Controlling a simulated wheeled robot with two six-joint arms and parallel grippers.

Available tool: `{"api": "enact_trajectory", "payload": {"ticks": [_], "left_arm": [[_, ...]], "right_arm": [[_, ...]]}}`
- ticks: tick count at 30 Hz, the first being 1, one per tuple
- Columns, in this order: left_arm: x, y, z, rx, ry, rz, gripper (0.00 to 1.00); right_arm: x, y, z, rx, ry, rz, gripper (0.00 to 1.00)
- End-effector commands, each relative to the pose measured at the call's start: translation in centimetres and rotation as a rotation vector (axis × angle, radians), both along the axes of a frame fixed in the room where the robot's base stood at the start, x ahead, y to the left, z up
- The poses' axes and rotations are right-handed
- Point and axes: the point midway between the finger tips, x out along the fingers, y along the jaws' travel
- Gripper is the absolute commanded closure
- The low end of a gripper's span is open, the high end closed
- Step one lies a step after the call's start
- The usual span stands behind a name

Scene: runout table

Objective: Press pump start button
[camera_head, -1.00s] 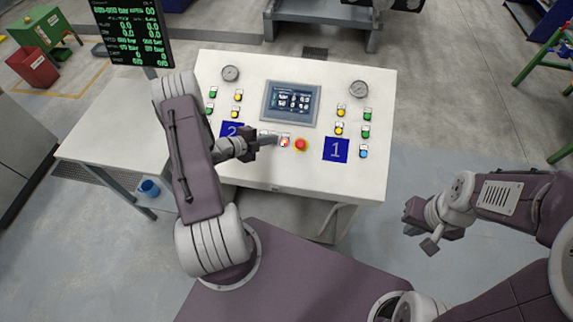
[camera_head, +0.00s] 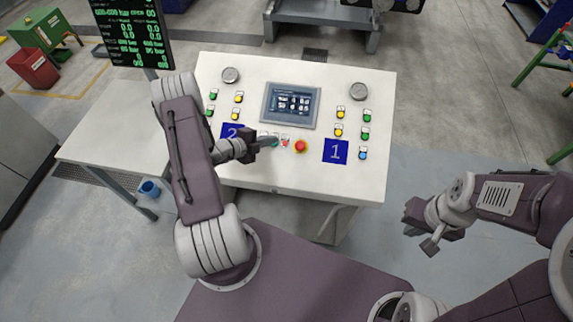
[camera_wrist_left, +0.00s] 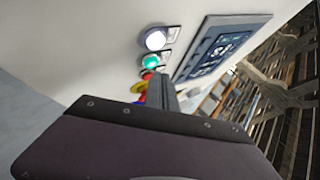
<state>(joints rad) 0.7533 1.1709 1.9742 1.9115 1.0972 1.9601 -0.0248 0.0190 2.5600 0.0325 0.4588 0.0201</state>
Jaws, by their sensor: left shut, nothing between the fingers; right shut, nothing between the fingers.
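The control panel (camera_head: 225,95) is a white sloping desk. A short row of small buttons sits below its screen, partly hidden by my left gripper (camera_head: 274,142). In the left wrist view this row shows a lit white button (camera_wrist_left: 155,40), a green button (camera_wrist_left: 150,62) and a red button (camera_wrist_left: 148,75). Their labels are too small to read, so I cannot tell which one is pump start. My left gripper is shut and empty, its tip close to the row beside the red button (camera_head: 285,143); contact cannot be told. My right gripper (camera_head: 417,219) is shut and empty, away from the panel.
A red mushroom button (camera_head: 301,146) stands just right of the left fingertips. The panel carries a screen (camera_head: 291,104), two gauges, number plates 2 and 1 (camera_head: 336,150), and yellow, green and blue buttons.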

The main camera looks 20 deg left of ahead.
Motion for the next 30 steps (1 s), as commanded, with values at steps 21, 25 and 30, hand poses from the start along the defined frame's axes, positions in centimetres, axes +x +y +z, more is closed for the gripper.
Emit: {"api": "enact_trajectory", "payload": {"ticks": [21,25,30], "left_arm": [[-1.6,-0.4,4.4,0.0,-0.001,0.0,1.0],[-2.3,-0.5,5.8,0.0,-0.001,0.001,1.0],[-2.6,-0.6,6.0,0.001,-0.001,0.0,1.0]], "right_arm": [[0.0,0.0,4.2,0.0,0.0,0.0,1.0],[0.0,0.0,5.6,0.0,0.0,0.0,1.0],[0.0,0.0,5.8,0.0,0.0,0.0,1.0]]}}
